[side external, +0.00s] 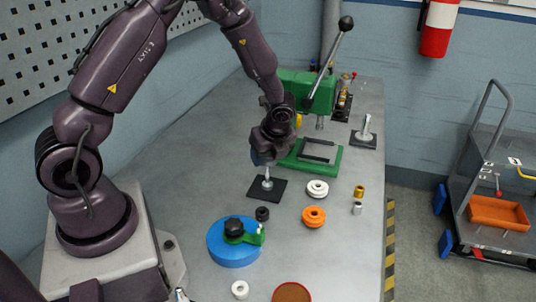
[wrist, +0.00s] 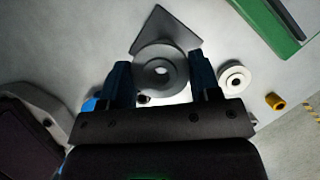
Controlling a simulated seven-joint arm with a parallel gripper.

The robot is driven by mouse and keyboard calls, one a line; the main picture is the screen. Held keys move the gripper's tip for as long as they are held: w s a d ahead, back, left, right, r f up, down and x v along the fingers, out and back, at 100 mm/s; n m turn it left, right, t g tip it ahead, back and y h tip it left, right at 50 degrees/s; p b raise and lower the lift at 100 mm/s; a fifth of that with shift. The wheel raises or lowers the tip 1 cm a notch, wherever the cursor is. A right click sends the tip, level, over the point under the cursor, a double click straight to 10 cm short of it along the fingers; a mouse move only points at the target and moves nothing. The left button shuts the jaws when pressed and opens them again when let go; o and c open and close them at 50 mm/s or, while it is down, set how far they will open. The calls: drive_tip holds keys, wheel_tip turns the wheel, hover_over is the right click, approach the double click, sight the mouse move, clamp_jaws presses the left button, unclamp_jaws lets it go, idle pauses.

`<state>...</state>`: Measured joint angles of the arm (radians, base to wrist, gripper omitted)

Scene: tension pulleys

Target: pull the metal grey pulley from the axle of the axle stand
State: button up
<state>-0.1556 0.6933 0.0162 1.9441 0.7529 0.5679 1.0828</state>
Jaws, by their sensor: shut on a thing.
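The axle stand has a black square base plate (side external: 254,190) on the table, with a short metal axle upright on it. My gripper (side external: 263,160) is directly above that axle, pointing down. In the wrist view, the metal grey pulley (wrist: 148,77) lies between the two blue fingers of my gripper (wrist: 161,78), which are shut on it from both sides. A corner of the base plate (wrist: 165,30) shows beyond the pulley. In the side view the pulley is mostly hidden by the fingers. I cannot tell whether the axle still passes into its bore.
A white pulley (side external: 317,188), an orange pulley (side external: 314,216) and a small black part (side external: 262,213) lie nearby. A blue disc (side external: 225,252) with a green piece stands in front. A green press (side external: 305,95) stands behind. Another stand (side external: 364,137) is at the back right.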

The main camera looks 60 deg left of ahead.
drive_tip(key=shift+r, duration=0.45)
drive_tip(key=shift+r, duration=2)
